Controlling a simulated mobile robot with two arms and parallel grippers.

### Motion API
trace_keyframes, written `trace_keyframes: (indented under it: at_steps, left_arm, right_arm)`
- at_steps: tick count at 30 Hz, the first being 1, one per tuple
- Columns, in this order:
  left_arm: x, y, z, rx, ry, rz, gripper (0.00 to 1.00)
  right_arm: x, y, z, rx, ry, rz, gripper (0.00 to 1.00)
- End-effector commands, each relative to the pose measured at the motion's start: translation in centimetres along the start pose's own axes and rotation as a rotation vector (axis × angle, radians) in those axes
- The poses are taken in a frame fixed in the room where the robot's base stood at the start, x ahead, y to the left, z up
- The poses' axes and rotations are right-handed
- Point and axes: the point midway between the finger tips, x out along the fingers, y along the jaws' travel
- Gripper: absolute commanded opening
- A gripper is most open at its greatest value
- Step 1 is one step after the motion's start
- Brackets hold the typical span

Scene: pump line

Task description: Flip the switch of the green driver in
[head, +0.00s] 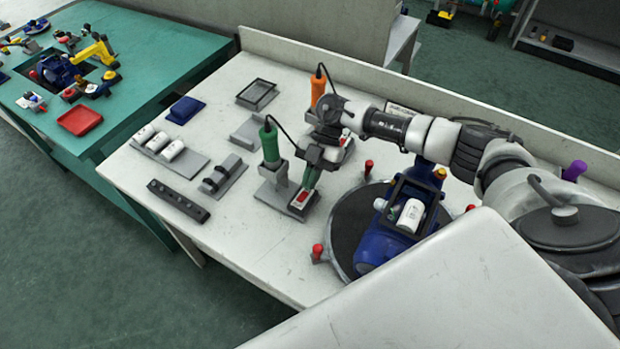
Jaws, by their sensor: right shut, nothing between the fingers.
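The green driver (269,146) stands upright in a grey stand on the white table, with a dark cable arching from its top. The stand's base plate carries a small box with a red switch (301,197) at its front right. The switch's position is too small to tell. My right gripper (307,184) reaches in from the right and points down just above the switch box, beside the driver. Its fingers are shut with nothing between them. I cannot tell whether the fingertips touch the switch. My left gripper is not in view.
An orange driver (318,86) stands behind my right wrist. A blue pump (377,240) sits on a round dark turntable (345,215) with red knobs, to the right. The front table edge is clear.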

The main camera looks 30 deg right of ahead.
Motion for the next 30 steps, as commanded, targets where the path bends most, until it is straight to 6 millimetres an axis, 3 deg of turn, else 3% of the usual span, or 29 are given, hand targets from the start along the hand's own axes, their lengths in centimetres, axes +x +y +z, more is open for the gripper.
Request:
trace_keyframes:
  at_steps: [9, 11, 21, 30]
  left_arm:
    - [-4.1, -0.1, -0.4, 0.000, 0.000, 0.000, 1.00]
    - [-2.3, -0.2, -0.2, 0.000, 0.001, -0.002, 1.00]
    - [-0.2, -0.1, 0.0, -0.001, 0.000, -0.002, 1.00]
    - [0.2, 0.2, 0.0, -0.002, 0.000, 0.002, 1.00]
  right_arm:
    - [-4.8, -0.9, -1.8, 0.005, 0.000, 0.004, 0.00]
    - [-5.3, -0.8, -0.6, 0.005, -0.004, 0.007, 0.00]
    - [-11.7, -0.8, 0.8, 0.003, -0.001, 0.006, 0.00]
    - [-13.6, -0.9, 1.0, 0.003, 0.001, 0.003, 0.00]
